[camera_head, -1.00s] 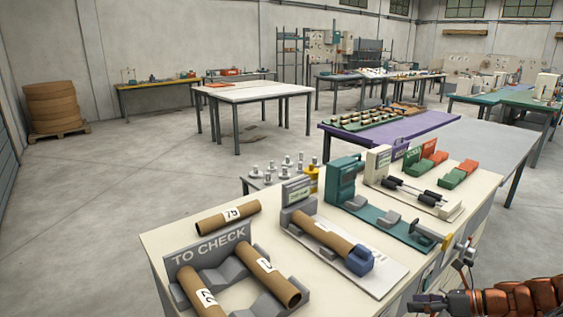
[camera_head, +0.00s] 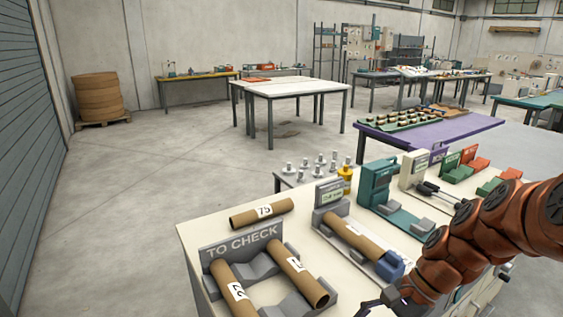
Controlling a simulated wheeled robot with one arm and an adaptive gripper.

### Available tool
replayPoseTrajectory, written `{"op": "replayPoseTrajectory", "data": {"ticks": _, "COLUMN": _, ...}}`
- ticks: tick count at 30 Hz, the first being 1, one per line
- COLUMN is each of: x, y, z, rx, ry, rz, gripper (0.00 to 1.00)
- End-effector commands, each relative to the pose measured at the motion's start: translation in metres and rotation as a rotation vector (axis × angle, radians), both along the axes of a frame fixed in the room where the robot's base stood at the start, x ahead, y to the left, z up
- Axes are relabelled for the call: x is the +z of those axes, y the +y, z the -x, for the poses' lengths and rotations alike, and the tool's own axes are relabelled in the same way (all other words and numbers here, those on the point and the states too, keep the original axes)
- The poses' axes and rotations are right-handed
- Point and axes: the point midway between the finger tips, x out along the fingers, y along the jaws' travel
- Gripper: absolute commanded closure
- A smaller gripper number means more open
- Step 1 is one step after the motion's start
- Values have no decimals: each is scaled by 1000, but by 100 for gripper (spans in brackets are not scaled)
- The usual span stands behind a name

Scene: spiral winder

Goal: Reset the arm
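My arm, orange-brown and segmented, comes in from the right edge over the right part of the workbench. My gripper (camera_head: 380,304) is at the bottom edge, dark and partly cut off, in front of the bench near the "TO CHECK" rack; its fingers are too cropped to tell open from shut. The grey "TO CHECK" rack (camera_head: 262,268) holds two cardboard tubes, one marked 22 (camera_head: 234,289) and one with a white label (camera_head: 297,274). A tube marked 75 (camera_head: 261,213) lies behind the rack. Another tube (camera_head: 353,236) lies in a grey device with a blue end block (camera_head: 391,266).
A purple table (camera_head: 432,139) and a white table (camera_head: 297,88) stand behind. The floor at left is open.

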Motion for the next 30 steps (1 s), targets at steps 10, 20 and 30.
{"op": "replayPoseTrajectory", "data": {"ticks": 10, "x": 17, "y": 20, "z": 78, "rx": 467, "ry": -160, "rz": 188, "gripper": 29}}
{"op": "replayPoseTrajectory", "data": {"ticks": 20, "x": 25, "y": 6, "z": 141, "rx": 865, "ry": -270, "rz": 339, "gripper": 29}}
{"op": "replayPoseTrajectory", "data": {"ticks": 30, "x": 26, "y": -11, "z": 165, "rx": 1039, "ry": -307, "rz": 402, "gripper": 29}}
